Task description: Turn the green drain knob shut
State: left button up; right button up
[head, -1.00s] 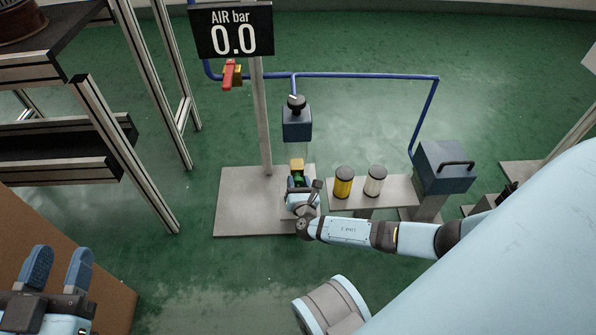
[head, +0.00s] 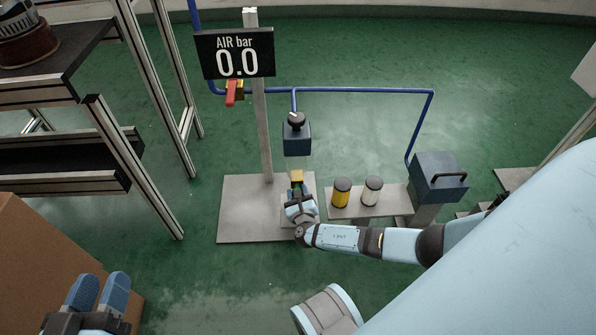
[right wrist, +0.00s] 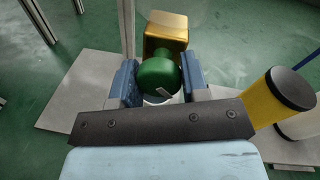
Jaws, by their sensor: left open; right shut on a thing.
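In the head view my right gripper (head: 299,196) is low at the stand, just below the brass block (head: 297,176), and covers most of the knob. My left gripper (head: 97,293) is open and empty at the lower left.
A yellow cylinder (head: 341,193) and a white cylinder (head: 372,191) stand close to the right of my right gripper. The AIR bar display (head: 236,53) reads 0.0, above a red valve handle (head: 231,93). A cardboard box (head: 40,260) is beside my left gripper.

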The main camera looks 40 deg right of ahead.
jog(key=shift+r+n+p, duration=0.2)
jog(key=shift+n+p, duration=0.45)
jog(key=shift+n, duration=0.25)
jog(key=n+p, duration=0.2)
jog(key=n, duration=0.1)
jog(key=shift+g+h, duration=0.3)
jog(key=shift+g, duration=0.1)
pick_arm(q)
notch_tip(320, 180, up, 7)
jog(key=n+t+p, duration=0.1)
jog(key=t, duration=0.1)
jog(key=shift+s+f+t+p, duration=0.2)
jog(key=shift+s+t+p, duration=0.1)
jog(key=shift+s+p, duration=0.05)
pick_arm(e)
jog(key=shift+f+n, duration=0.2)
jog(key=shift+n, duration=1.3)
pick_arm(q)
jog(key=shift+a+r, duration=0.1)
pick_arm(e)
jog(key=o, duration=0.9)
jog(key=shift+w+d+r, duration=0.1)
pick_arm(q)
jog(key=shift+a, duration=0.1)
